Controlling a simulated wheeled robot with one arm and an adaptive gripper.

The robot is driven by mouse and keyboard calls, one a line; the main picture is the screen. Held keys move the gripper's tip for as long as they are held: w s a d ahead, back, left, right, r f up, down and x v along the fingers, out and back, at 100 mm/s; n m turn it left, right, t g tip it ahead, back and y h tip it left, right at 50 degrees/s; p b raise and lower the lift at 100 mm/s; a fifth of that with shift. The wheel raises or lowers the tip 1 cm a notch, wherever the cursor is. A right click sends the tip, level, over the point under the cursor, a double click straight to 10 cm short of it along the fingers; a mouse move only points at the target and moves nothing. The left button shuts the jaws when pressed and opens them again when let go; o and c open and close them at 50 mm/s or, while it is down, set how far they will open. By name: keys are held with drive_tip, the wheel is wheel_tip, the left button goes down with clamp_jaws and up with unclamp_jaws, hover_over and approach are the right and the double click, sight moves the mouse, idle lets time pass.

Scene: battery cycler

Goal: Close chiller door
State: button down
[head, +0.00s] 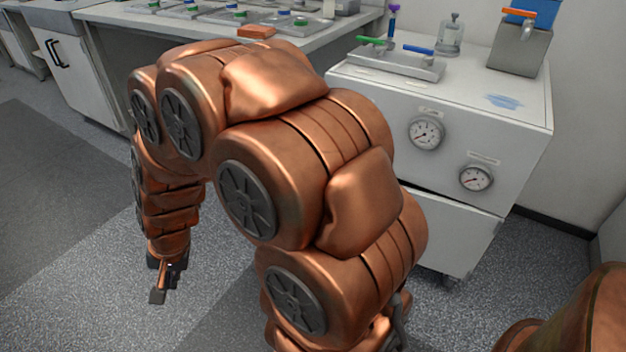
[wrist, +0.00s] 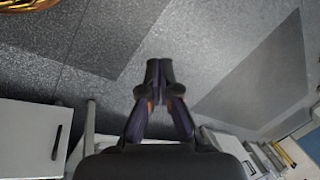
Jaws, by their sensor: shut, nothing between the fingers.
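My gripper (head: 160,289) hangs low over the floor at the left of the head view, fingers pointing down. In the wrist view my gripper (wrist: 159,72) has its fingertips together with nothing between them. A white cabinet door (head: 84,92) with a black handle (head: 56,53) stands at the upper left of the head view, apart from my gripper. A white panel (wrist: 25,130) with a dark handle (wrist: 57,142) shows at the lower left of the wrist view. I cannot tell for sure which door is the chiller's, nor how far it is open.
A bench (head: 330,38) with several small trays runs along the back. The floor (head: 75,270) at left is clear, with a dark mat (head: 45,180).

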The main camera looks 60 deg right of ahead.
drive_tip(key=w+d+f+m+t+h, duration=0.2)
drive_tip(key=w+d+f+m+h, duration=0.15)
drive_tip(key=w+d+m, duration=0.45)
drive_tip(key=w+d+f+m+t+h, duration=0.2)
drive_tip(key=w+d+f+m, duration=0.3)
drive_tip(key=d, duration=0.6)
drive_tip(key=s+d+f+m+g+h, duration=0.2)
drive_tip(key=s+d+m+h, duration=0.2)
drive_tip(key=d, duration=0.4)
drive_tip(key=s+d+f+m+g+h, duration=0.1)
drive_tip(key=s+d+m+h, duration=0.25)
drive_tip(key=d, duration=0.55)
drive_tip(key=s+d+f+m+g+h, duration=0.25)
drive_tip(key=s+d+m, duration=0.2)
drive_tip(key=d, duration=0.35)
drive_tip(key=w+d+f+b, duration=0.2)
drive_tip(key=d+b, duration=0.1)
drive_tip(key=d, duration=1)
drive_tip(key=shift+d+t+h, duration=0.25)
drive_tip(key=shift+t+h, duration=0.2)
